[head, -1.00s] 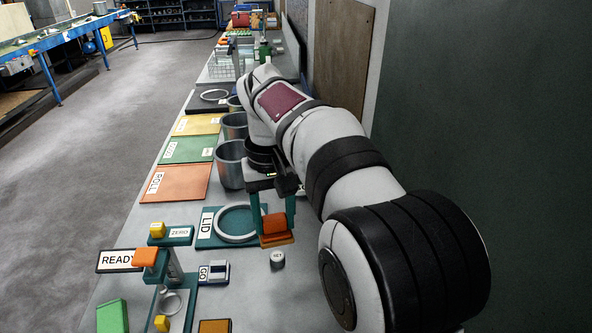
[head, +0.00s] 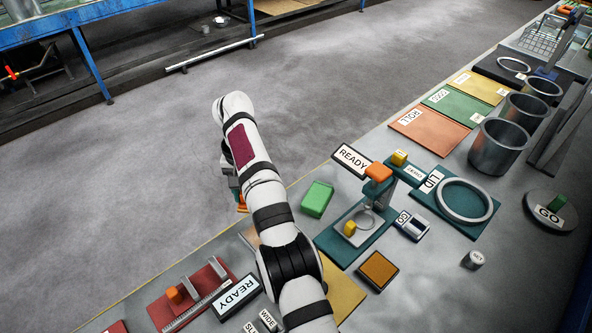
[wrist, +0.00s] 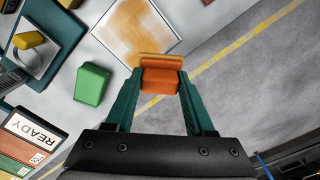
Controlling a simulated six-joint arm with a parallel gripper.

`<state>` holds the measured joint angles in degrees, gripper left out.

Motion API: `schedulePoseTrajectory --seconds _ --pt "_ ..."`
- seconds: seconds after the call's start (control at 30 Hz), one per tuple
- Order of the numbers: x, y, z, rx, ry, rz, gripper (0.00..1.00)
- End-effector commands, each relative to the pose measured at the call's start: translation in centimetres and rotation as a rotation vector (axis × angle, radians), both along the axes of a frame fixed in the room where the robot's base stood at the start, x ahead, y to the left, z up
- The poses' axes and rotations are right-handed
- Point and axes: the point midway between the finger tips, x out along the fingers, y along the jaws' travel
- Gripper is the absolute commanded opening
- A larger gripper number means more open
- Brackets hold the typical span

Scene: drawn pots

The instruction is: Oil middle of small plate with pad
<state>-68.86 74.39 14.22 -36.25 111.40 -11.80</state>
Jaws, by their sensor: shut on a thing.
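My gripper (wrist: 160,88) is shut on an orange pad (wrist: 161,80) with a flat orange-brown strip along its far side. In the head view a tan plate (head: 342,288) lies on the bench, largely hidden under my arm. The pad (head: 241,204) shows small beyond the bench edge there, and my gripper (head: 236,192) is partly hidden by my wrist.
A green block (head: 317,199) and an orange-brown block (head: 379,270) stand near the plate. A teal press station (head: 350,238) is at the right. A READY sign (head: 236,297) and a red fixture (head: 192,300) are at the left. Open floor lies beyond the bench edge.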

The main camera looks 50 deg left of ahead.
Motion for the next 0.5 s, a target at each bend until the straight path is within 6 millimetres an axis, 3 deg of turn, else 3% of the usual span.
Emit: schedulePoseTrajectory --seconds 0.5 --pt "-0.6 0.3 -5.7 -0.001 0.001 0.009 0.00"
